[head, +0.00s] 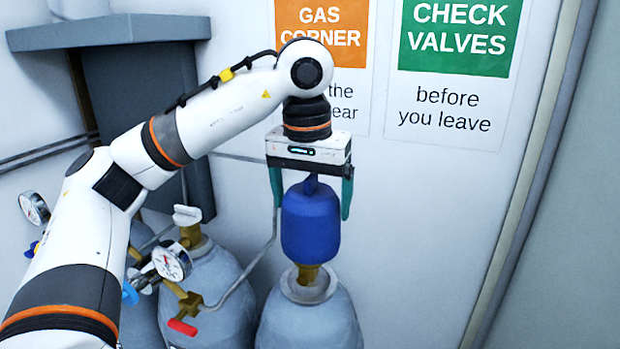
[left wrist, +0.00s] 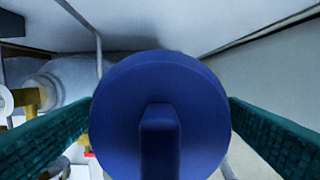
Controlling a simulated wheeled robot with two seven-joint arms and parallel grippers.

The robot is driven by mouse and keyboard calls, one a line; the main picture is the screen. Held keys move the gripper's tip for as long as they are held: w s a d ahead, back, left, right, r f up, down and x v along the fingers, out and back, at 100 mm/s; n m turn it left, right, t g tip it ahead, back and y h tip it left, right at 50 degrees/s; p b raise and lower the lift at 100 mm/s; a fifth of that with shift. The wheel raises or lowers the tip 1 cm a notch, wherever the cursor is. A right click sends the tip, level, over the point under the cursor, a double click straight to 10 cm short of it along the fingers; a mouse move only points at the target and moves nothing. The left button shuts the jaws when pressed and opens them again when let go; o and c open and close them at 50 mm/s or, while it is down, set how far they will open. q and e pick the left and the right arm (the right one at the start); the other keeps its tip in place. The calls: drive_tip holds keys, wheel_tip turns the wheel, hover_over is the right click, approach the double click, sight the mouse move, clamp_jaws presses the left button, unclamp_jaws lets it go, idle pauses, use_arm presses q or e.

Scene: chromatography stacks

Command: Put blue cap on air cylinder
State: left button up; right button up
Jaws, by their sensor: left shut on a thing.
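The blue cap (head: 310,225) is upright between the green fingers of my left gripper (head: 311,210), which is shut on it. In the left wrist view the cap (left wrist: 160,85) fills the middle, its raised top ridge towards the camera, with a finger at each side. Below the cap stands a grey cylinder (head: 308,325) with a brass valve (head: 307,273) at its neck. The cap's lower edge is above the cylinder's collar, and the lower part of the valve shows beneath it. Whether the cap surrounds the valve's top is hidden. My right gripper is not in view.
Another grey cylinder (head: 222,285) stands close on the left, with a brass valve, a pressure gauge (head: 172,262) and a red handle (head: 182,327). A bent grey pipe (head: 262,255) runs between the two cylinders. The wall with signs is close behind; the right side is clear.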

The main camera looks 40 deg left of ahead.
use_arm(q)
drive_tip(key=shift+f, duration=0.45)
drive_tip(key=shift+s+f, duration=0.2)
drive_tip(key=shift+f, duration=0.15)
drive_tip(key=shift+s+f+b, duration=0.2)
drive_tip(key=shift+f+b, duration=0.1)
drive_tip(key=shift+f, duration=0.55)
wheel_tip(320, 180, down, 2)
drive_tip(key=shift+w+b, duration=0.1)
drive_tip(key=shift+b, duration=0.45)
drive_tip(key=shift+f, duration=0.25)
drive_tip(key=shift+w+f+b, duration=0.1)
drive_tip(key=shift+f+b, duration=0.2)
drive_tip(key=shift+b, duration=0.2)
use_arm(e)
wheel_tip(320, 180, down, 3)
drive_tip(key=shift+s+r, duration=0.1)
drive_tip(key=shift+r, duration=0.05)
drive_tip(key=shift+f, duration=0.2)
